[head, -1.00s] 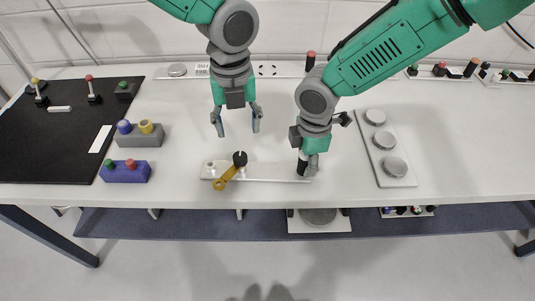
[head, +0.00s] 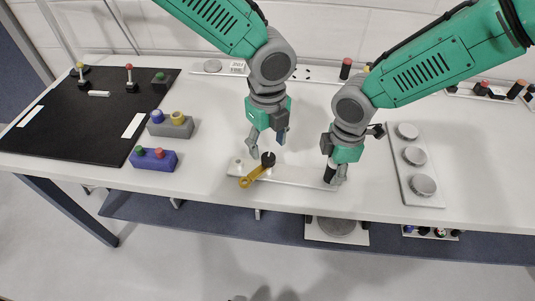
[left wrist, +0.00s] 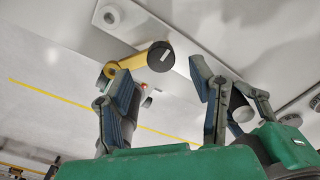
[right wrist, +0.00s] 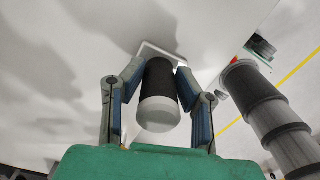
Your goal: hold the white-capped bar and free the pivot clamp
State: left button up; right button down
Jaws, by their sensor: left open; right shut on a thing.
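The pivot clamp (head: 252,176) is a yellow lever with a black knob (head: 268,159), on a white plate (head: 293,176) near the table's front edge. My left gripper (head: 266,147) is open just above the knob. In the left wrist view the yellow lever (left wrist: 127,65) and the knob (left wrist: 161,56) lie beyond and between the open fingers (left wrist: 160,82). My right gripper (head: 335,174) is shut on the white-capped bar (head: 329,174) at the plate's right end. In the right wrist view the bar's black body (right wrist: 161,84) and white cap (right wrist: 158,115) show between the fingers.
A white panel with round grey discs (head: 413,155) lies right of my right gripper. A grey block (head: 171,125), a purple block (head: 153,160) and a black mat (head: 80,120) are at the left. Bare tabletop lies between the blocks and the plate.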

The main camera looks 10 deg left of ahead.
aim_at(268, 156)
pick_arm(q)
notch_tip(268, 156, down, 4)
jog(key=shift+d+r, duration=0.1)
jog(key=shift+d, duration=0.05)
jog(key=shift+a+f, duration=0.2)
jog(key=shift+f, duration=0.15)
jog(key=shift+c, duration=0.5)
grip_shut()
jog(key=shift+d, duration=0.1)
